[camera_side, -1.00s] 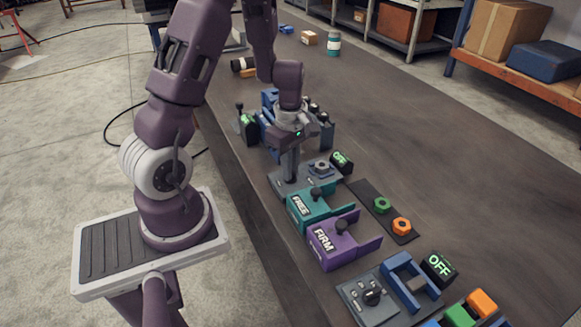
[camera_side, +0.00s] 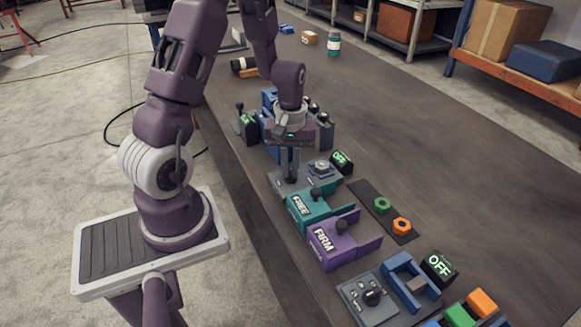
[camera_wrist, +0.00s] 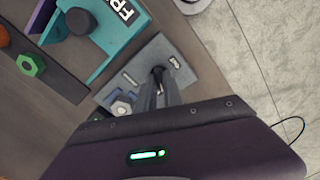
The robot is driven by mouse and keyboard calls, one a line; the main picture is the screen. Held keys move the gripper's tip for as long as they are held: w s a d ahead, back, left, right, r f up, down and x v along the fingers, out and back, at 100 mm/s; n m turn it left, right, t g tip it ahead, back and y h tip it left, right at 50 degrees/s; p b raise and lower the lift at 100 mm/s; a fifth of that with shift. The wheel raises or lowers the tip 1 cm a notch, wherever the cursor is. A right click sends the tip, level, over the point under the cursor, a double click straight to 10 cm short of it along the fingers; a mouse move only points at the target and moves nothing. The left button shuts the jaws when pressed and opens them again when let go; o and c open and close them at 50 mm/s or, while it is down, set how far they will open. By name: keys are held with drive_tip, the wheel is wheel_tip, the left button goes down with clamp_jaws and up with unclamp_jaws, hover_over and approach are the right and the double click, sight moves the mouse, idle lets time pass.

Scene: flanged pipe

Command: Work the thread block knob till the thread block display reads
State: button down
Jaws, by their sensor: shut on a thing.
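The thread block (camera_side: 277,178) is a grey plate on the bench with a round metal nut-like fitting (camera_side: 321,167) on it. It also shows in the wrist view (camera_wrist: 188,68), with the fitting (camera_wrist: 122,108) left of my fingers. A small black display (camera_side: 341,161) beside it shows green text that seems to read "OFF". My gripper (camera_side: 289,178) points straight down at the plate. In the wrist view my gripper (camera_wrist: 160,80) is shut on the dark knob (camera_wrist: 157,71), which is mostly hidden between the fingertips.
A teal "FREE" fixture (camera_side: 318,203) and a purple "FIRM" fixture (camera_side: 345,240) stand close in front. A dark strip holds a green nut (camera_side: 382,204) and an orange nut (camera_side: 402,226). Blue and black blocks (camera_side: 268,128) stand close behind my gripper. The bench's right side is clear.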

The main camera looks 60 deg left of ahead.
sight(291, 172)
drive_tip(key=shift+m, duration=2)
drive_tip(key=c, duration=1.5)
unclamp_jaws()
wheel_tip(291, 172, up, 7)
drive_tip(key=shift+r, duration=0.1)
